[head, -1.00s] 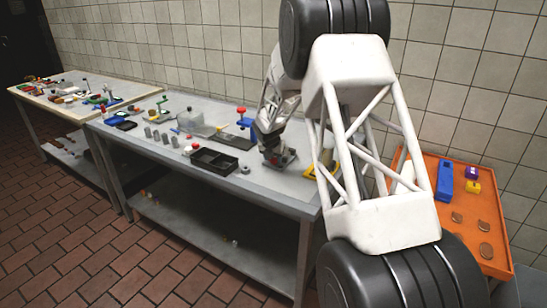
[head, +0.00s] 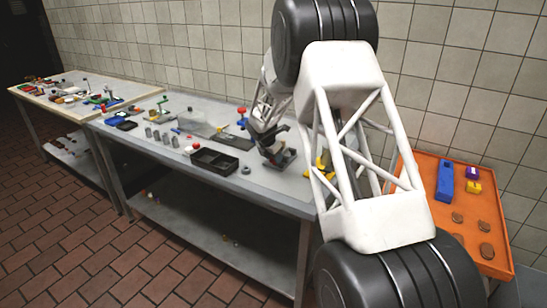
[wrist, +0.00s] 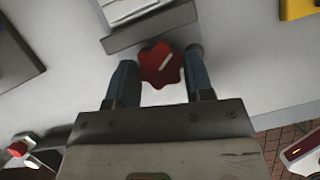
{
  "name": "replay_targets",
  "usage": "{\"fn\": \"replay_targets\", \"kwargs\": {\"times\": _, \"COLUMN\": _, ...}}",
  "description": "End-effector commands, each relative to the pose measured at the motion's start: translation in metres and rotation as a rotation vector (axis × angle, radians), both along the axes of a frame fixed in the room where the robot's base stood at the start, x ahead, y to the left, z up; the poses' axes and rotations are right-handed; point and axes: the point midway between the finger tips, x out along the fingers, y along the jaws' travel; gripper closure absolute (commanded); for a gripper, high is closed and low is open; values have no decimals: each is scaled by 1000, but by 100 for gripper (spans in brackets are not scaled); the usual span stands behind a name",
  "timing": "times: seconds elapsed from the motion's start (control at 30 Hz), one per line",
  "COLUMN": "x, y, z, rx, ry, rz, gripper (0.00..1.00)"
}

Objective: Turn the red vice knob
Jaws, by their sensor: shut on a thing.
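The red vice knob (wrist: 160,66) is a lobed wheel with a pale mark, in the upper middle of the wrist view. My gripper (wrist: 161,80) has its two blue-grey fingers on either side of the knob and is shut on it. The grey vice body (wrist: 152,26) is just beyond the knob. In the head view my gripper (head: 268,150) is down at the dark vice (head: 284,160) near the right end of the grey table (head: 270,190). The knob is hidden there.
A black tray (head: 214,161), a red-and-blue tool (head: 241,118) and small grey cylinders stand to the left. Yellow pieces (head: 322,166) lie close to the right, partly behind my arm. An orange tray (head: 440,215) is further right. Another red knob (wrist: 18,149) shows in the wrist view.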

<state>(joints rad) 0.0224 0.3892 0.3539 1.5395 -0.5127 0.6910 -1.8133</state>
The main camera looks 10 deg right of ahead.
Motion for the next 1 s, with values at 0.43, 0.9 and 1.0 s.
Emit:
{"fn": "replay_targets", "kwargs": {"times": 0.43, "x": 0, "y": 0, "z": 0, "rx": 0, "ry": 0, "rz": 2, "gripper": 42}}
{"fn": "replay_targets", "kwargs": {"times": 0.9, "x": -4, "y": 7, "z": 21, "rx": 0, "ry": -1, "rz": 4, "gripper": 42}}
{"fn": "replay_targets", "kwargs": {"times": 1.0, "x": -7, "y": 11, "z": 33, "rx": 0, "ry": -2, "rz": 3, "gripper": 42}}
